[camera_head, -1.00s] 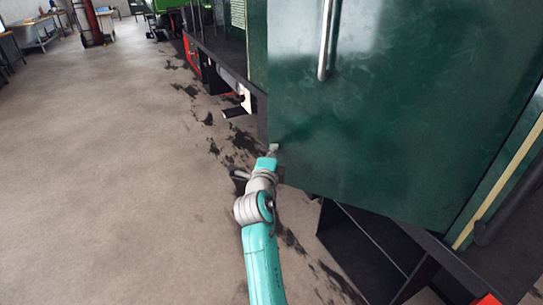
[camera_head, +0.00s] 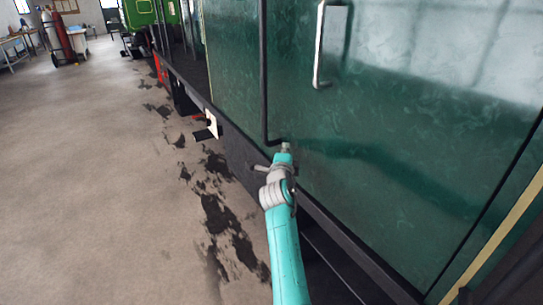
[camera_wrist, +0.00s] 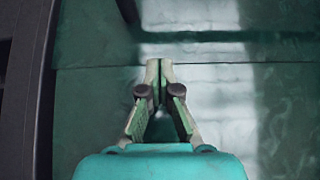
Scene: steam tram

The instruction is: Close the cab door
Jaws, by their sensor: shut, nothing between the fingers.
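The cab door (camera_head: 400,130) is the large green panel on the tram's side, with a silver vertical handle (camera_head: 319,50) near its left edge. The door lies nearly in line with the green side wall (camera_head: 233,70); whether it is fully flush or latched I cannot tell. My gripper (camera_head: 286,147) is at the door's lower left corner, below the handle. In the wrist view my gripper (camera_wrist: 159,72) has its fingertips together and empty, against or very close to the green surface (camera_wrist: 220,110). Exact contact is not clear.
A black rail (camera_head: 264,80) runs down beside the door's left edge and hooks at the bottom. A dark running board (camera_head: 240,150) and a step bracket (camera_head: 207,128) stick out low on the tram. Concrete floor (camera_head: 90,180) is open to the left. Gas cylinders (camera_head: 55,38) stand far back.

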